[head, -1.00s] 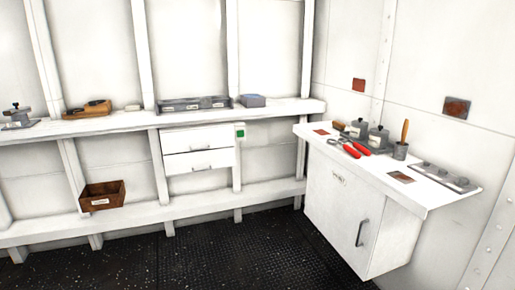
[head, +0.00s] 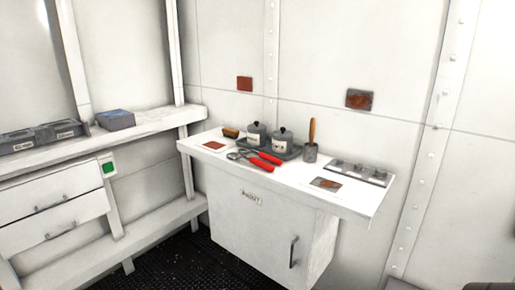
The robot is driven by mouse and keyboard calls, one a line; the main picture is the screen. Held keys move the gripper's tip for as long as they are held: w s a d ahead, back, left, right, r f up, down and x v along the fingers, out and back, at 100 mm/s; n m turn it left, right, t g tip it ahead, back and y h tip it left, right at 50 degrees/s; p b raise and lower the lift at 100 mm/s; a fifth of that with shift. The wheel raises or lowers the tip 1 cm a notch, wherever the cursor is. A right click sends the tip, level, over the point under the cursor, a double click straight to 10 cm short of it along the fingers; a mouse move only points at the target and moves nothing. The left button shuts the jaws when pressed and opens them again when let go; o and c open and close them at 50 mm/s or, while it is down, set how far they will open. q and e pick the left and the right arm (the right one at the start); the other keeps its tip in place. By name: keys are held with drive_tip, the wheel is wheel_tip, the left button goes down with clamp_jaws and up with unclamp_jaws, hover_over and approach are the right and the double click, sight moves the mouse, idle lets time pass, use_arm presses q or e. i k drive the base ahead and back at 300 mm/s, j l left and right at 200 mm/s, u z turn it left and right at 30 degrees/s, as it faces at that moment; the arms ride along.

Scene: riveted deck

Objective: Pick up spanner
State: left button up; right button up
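A tool with two red handles and a grey metal head (head: 257,157) lies flat near the front edge of the white cabinet top (head: 223,165). It looks more like pliers or snips than a spanner. I cannot make out any other tool that is clearly a spanner.
Two grey lidded pots (head: 282,140) stand on a dark tray behind the tool. A grey cup with a wooden-handled tool (head: 311,152) stands to their right. A grey knobbed strip (head: 358,173) lies at right. A shelf with a blue-grey box (head: 116,119) is at left.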

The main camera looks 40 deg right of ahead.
sight(262, 156)
drive_tip(key=i+z, duration=0.5)
drive_tip(key=z, duration=0.15)
drive_tip(key=i+j+z, duration=0.1)
drive_tip(key=z, duration=0.25)
drive_tip(key=i+j+z, duration=0.1)
drive_tip(key=i+z, duration=0.25)
drive_tip(key=i+j+z, duration=0.2)
drive_tip(key=z, duration=0.2)
drive_tip(key=i+j, duration=0.05)
drive_tip(key=i, duration=0.05)
